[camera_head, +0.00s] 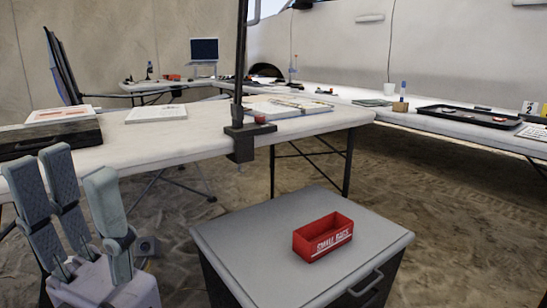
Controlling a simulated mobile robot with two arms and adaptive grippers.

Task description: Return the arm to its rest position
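My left gripper (64,172) is at the lower left of the head view. Its grey fingers point upward and stand apart, with nothing between them. It is in front of the near white table and to the left of a grey box with a handle. The rest of my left arm is mostly out of the picture. My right gripper does not show.
A red bin marked "SMALL BAGS" (323,237) stands on the grey box (240,232) and looks empty. The white table (190,140) carries papers, a dark case (50,137) and a clamped post (241,70). A black tray (450,116) lies at the right. Sandy floor shows between.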

